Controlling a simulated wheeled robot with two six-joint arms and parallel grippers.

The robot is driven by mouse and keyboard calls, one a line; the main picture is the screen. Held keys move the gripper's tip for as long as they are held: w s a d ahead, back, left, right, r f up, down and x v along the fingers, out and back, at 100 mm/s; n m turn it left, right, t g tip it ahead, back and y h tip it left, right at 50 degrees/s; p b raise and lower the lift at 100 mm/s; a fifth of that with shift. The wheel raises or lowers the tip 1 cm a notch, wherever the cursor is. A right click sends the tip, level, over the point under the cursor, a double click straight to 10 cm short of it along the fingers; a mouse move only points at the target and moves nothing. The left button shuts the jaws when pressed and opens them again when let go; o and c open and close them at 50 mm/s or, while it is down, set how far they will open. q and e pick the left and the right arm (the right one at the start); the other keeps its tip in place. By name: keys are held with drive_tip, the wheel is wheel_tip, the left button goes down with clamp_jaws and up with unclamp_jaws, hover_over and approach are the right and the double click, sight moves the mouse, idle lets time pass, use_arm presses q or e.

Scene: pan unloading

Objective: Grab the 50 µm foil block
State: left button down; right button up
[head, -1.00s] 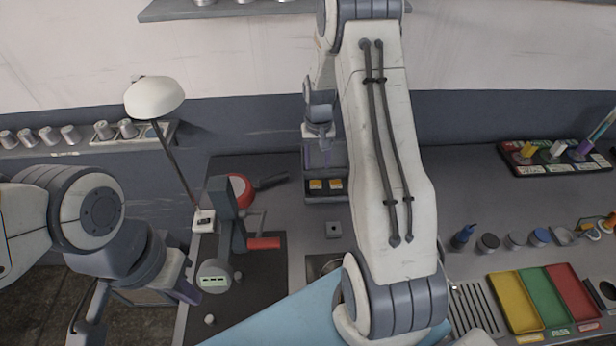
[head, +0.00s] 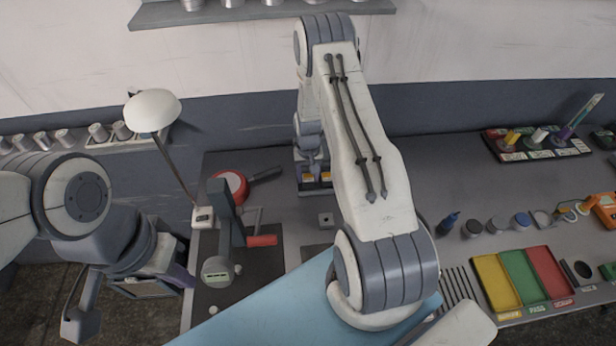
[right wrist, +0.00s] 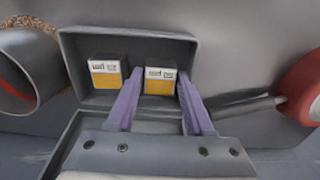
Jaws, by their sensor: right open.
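Two small foil blocks with white-and-yellow faces sit in a grey open case (right wrist: 190,42). In the right wrist view, one block (right wrist: 105,75) is at the left and the other (right wrist: 160,82) is at the right. Their printed labels are too blurred to read surely. My right gripper (right wrist: 160,74) is open, with its purple fingers on either side of the right-hand block. I cannot tell whether they touch it. In the head view, the case (head: 313,190) is partly behind my right arm. My left gripper (head: 178,278) is low at the left, its fingers mostly hidden.
A red pan (head: 230,185) lies left of the case, its handle pointing toward it. A press-like device with a red handle (head: 262,240) and a desk lamp (head: 153,110) stand at the left. Coloured trays (head: 522,280) are at the right.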

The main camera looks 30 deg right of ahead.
drive_tip(key=shift+f, duration=0.1)
clamp_jaws()
